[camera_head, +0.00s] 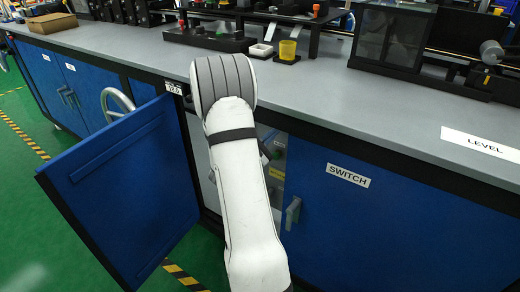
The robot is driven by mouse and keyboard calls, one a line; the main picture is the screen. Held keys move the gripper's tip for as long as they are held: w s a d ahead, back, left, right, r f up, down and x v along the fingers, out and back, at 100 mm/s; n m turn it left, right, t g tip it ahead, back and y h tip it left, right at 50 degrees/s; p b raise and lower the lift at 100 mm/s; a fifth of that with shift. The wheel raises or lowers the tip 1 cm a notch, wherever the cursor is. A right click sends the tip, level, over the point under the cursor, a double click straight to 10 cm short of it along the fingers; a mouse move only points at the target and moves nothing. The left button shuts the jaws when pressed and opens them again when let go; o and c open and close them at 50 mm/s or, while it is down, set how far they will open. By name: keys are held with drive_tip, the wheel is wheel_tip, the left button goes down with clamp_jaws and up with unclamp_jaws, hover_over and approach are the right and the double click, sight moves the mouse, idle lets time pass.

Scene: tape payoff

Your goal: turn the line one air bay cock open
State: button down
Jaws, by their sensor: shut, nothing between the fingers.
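A blue cabinet door (130,190) stands swung open to the left of my white arm. The bay behind it (197,150) is open, with a pale interior mostly hidden by my arm. To the right of the arm, a small green part (280,143) and some dark fittings show inside; I cannot tell whether any of them is the line one air cock. A small white label (174,88) sits at the bay's top left corner, too small to read surely. My gripper is not visible; my arm rises in front of the bay and hides what lies behind it.
The grey worktop (310,90) runs above the bay. A shut blue door marked SWITCH (346,175) with a grey handle (292,213) is at right. Green floor (30,190) is clear at left.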

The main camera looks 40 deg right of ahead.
drive_tip(key=shift+s+d+r+b, duration=0.1)
drive_tip(key=shift+s+r+b, duration=0.3)
drive_tip(key=shift+s+r, duration=0.85)
drive_tip(key=shift+s+d+r+p, duration=0.15)
drive_tip(key=shift+s+r+p, duration=0.25)
drive_tip(key=shift+p, duration=1.5)
drive_tip(key=s+r+p, duration=0.1)
drive_tip(key=p, duration=0.2)
drive_tip(key=r+p, duration=0.1)
drive_tip(key=p, duration=0.3)
drive_tip(key=shift+s+d, duration=0.2)
drive_tip(key=shift+s, duration=0.2)
drive_tip(key=shift+p, duration=0.35)
drive_tip(key=s+a+f, duration=0.2)
drive_tip(key=a+f, duration=0.4)
drive_tip(key=a, duration=0.3)
drive_tip(key=shift+s+a+f+b, duration=0.2)
drive_tip(key=shift+f+b, duration=0.05)
drive_tip(key=shift+b, duration=0.05)
